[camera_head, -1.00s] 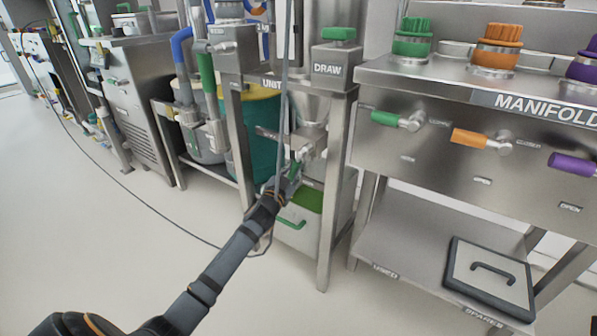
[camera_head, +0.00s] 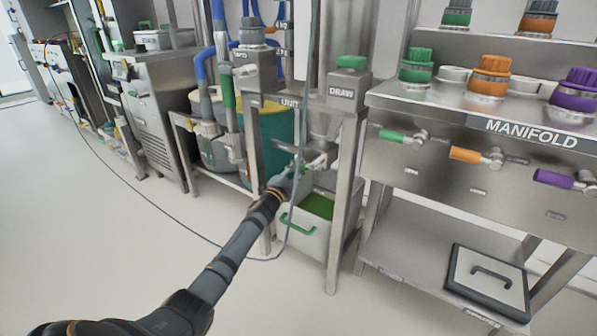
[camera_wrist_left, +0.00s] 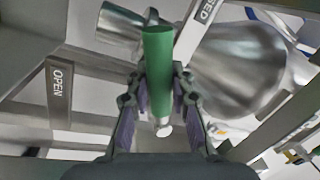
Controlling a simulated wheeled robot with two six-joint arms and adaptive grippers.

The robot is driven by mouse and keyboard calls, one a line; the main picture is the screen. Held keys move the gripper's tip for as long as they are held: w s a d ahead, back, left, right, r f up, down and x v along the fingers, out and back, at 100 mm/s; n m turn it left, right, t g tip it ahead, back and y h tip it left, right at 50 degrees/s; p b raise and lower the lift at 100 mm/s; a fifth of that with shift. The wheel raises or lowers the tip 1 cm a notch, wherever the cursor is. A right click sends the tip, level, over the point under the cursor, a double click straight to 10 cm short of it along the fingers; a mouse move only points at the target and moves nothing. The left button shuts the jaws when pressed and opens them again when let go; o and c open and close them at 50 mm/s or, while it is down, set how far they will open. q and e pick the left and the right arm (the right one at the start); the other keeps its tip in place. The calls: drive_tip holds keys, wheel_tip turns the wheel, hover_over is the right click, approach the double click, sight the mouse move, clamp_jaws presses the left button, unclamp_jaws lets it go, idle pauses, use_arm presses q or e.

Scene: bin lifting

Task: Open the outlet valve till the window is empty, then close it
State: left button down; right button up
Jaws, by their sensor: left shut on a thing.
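The outlet valve's green handle (camera_wrist_left: 158,65) is between the two fingers of my left gripper (camera_wrist_left: 158,110) in the left wrist view, and the gripper is shut on it. An OPEN label (camera_wrist_left: 58,88) is to the left and a partly cut-off label ending in SED (camera_wrist_left: 207,12) is at the top. In the head view my left gripper (camera_head: 296,174) is at the valve under the metal hopper (camera_head: 326,124). The window cannot be made out. My right gripper is out of view.
A pale bin (camera_head: 302,236) with a green handle and green contents stands below the valve. Steel frame legs (camera_head: 344,205) flank it. The manifold bench (camera_head: 450,108) with green, orange and purple handles is at right. A thin cable hangs in front. The floor at left is clear.

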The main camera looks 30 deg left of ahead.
use_arm(q)
drive_tip(key=m, duration=0.1)
drive_tip(key=r+m, duration=0.1)
drive_tip(key=m, duration=0.1)
drive_tip(key=shift+a+r+h+p, duration=0.2)
drive_tip(key=shift+a+h+p, duration=0.1)
drive_tip(key=shift+h, duration=0.1)
drive_tip(key=shift+r+m+h+p, duration=0.15)
drive_tip(key=shift+r+m, duration=0.2)
drive_tip(key=shift+m, duration=0.45)
drive_tip(key=shift+r+m+h+p, duration=0.15)
drive_tip(key=shift+r+m, duration=0.2)
drive_tip(key=shift+m, duration=0.45)
drive_tip(key=c, duration=1.1)
unclamp_jaws()
drive_tip(key=shift+r, duration=0.1)
drive_tip(key=shift+c, duration=0.2)
drive_tip(key=s+a+f, duration=0.1)
drive_tip(key=s+f, duration=0.1)
drive_tip(key=s, duration=0.9)
drive_tip(key=shift+s+f, duration=0.2)
drive_tip(key=shift+s, duration=0.2)
